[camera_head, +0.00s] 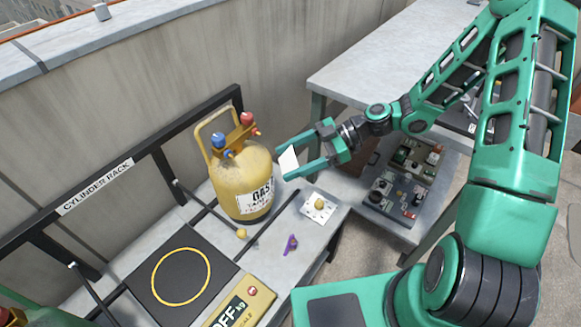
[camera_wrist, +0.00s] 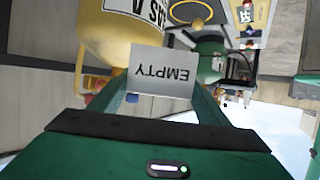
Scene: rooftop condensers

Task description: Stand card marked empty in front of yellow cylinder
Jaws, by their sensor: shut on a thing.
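The yellow cylinder (camera_head: 242,178) stands upright at the cylinder rack, with blue and red valve knobs on top and a label on its front. In the wrist view the yellow cylinder (camera_wrist: 105,30) fills the upper left. My gripper (camera_head: 293,162) is shut on the white card (camera_head: 288,160) and holds it in the air just right of the cylinder's upper body. In the wrist view the card (camera_wrist: 160,75) reads EMPTY, upside down in the picture, between my gripper's fingers (camera_wrist: 160,95). The card looks apart from the bench; I cannot tell if it touches the cylinder.
A white plate with a yellow knob (camera_head: 319,207) and a purple item (camera_head: 291,244) lie on the bench right of the cylinder. A black scale platform with a yellow ring (camera_head: 181,276) and an OFF display (camera_head: 240,303) are in front. A grey gauge case (camera_head: 405,185) sits right.

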